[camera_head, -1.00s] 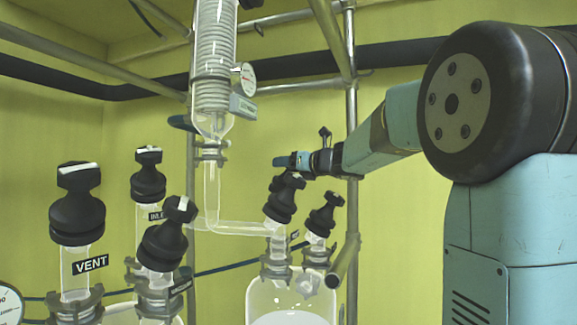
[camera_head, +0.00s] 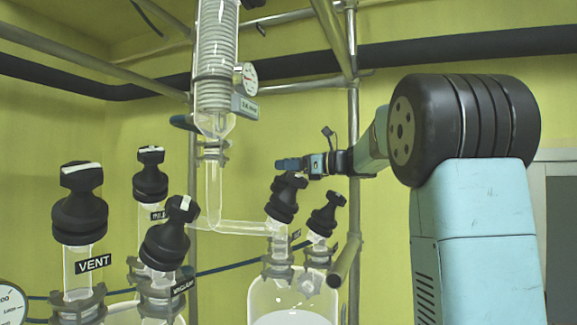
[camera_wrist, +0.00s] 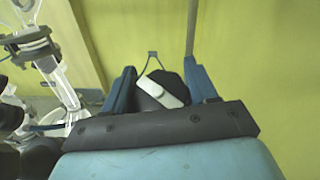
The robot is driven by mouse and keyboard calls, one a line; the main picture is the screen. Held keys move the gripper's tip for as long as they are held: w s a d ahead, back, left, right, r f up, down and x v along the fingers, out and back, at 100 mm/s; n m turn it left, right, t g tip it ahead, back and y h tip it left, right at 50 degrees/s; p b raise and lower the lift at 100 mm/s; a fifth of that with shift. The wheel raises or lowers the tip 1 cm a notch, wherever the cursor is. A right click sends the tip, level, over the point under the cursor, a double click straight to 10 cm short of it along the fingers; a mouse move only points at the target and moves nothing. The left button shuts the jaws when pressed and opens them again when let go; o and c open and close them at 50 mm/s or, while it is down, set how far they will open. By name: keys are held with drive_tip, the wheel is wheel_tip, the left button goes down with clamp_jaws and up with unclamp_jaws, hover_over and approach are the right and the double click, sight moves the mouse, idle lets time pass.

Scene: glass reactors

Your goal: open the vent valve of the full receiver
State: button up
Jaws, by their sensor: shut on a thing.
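A black valve knob (camera_head: 284,195) stands on the left neck of the glass vessel (camera_head: 262,294) at the right, which holds white contents. My gripper (camera_head: 289,165) is at the top of this knob. In the wrist view the knob (camera_wrist: 165,82) shows its white bar, slanted, between the two blue fingers (camera_wrist: 160,92) of my gripper, which is shut on it. The small label beside this neck is too small to read. A second black knob (camera_head: 326,214) stands on the right neck. The valve labelled VENT (camera_head: 80,205) is on the left vessel.
Two more black valves (camera_head: 150,175) (camera_head: 166,240) stand on the left vessel. A coiled condenser (camera_head: 214,70) with a gauge (camera_head: 246,78) hangs above, its glass tube running to the right vessel. A metal pole (camera_head: 353,120) stands behind my gripper.

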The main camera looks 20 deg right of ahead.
drive_tip(key=shift+n+g+y, duration=0.3)
drive_tip(key=shift+n+g, duration=0.3)
drive_tip(key=shift+n, duration=0.1)
drive_tip(key=o, duration=1)
drive_tip(key=shift+c, duration=0.2)
drive_tip(key=shift+s, duration=0.1)
drive_tip(key=v, duration=1.3)
drive_tip(key=shift+d, duration=0.4)
drive_tip(key=shift+a+f, duration=0.1)
